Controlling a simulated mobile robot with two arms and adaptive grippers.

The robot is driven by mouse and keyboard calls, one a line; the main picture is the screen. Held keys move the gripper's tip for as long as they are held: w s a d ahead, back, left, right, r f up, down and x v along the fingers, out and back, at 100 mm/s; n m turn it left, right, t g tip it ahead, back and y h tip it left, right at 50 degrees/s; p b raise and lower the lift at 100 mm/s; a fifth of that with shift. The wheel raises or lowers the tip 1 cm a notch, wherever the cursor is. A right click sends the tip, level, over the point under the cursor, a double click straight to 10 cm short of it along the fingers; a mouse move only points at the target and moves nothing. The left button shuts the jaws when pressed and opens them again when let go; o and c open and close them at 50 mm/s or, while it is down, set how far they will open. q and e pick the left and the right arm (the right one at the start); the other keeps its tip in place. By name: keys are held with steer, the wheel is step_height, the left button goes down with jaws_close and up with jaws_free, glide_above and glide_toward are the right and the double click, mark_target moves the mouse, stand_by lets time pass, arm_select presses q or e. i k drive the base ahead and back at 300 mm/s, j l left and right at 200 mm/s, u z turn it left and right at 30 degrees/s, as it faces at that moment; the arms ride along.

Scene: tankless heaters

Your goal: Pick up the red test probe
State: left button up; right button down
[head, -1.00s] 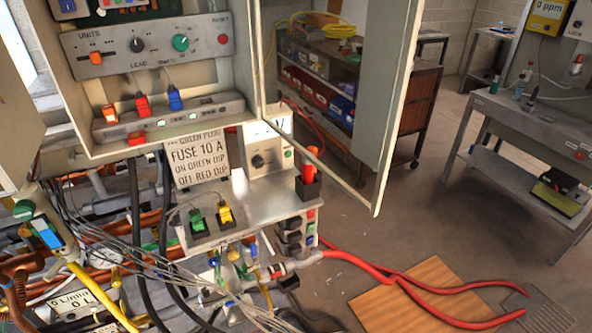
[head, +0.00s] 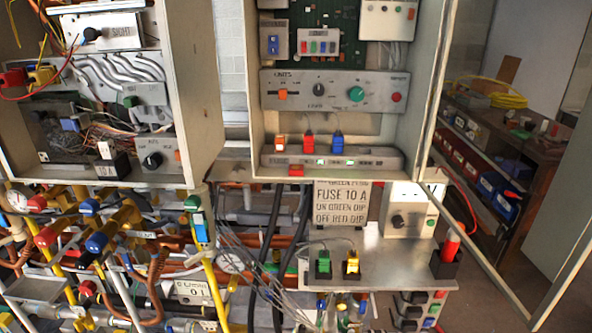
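A red upright handle (head: 450,243) stands in a black holder (head: 446,264) at the right end of the metal shelf (head: 385,268); it may be the red test probe, though its tip is hidden in the holder. A red plug-like piece (head: 308,143) with a thin lead stands on the grey strip in the open cabinet, beside a blue one (head: 337,143). A red clip-like piece (head: 12,78) with a red wire is in the left cabinet. I cannot tell for certain which is the probe. Neither of my grippers is in view.
A white meter box (head: 411,210) stands at the shelf's back, beside a fuse sign (head: 340,202). Green (head: 323,263) and yellow (head: 351,263) plugs sit at the shelf's front. The open cabinet door (head: 432,85) hangs at right. Pipes and valves crowd the lower left.

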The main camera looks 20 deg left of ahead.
mark_target(453, 240)
steer(key=k+j+u, duration=0.1)
steer(key=j, duration=0.2)
steer(key=k+j+u, duration=0.1)
steer(key=j, duration=0.25)
steer(key=k+j+u, duration=0.1)
steer(key=k+j, duration=0.15)
steer(key=k+j+u, duration=0.1)
steer(key=j, duration=0.3)
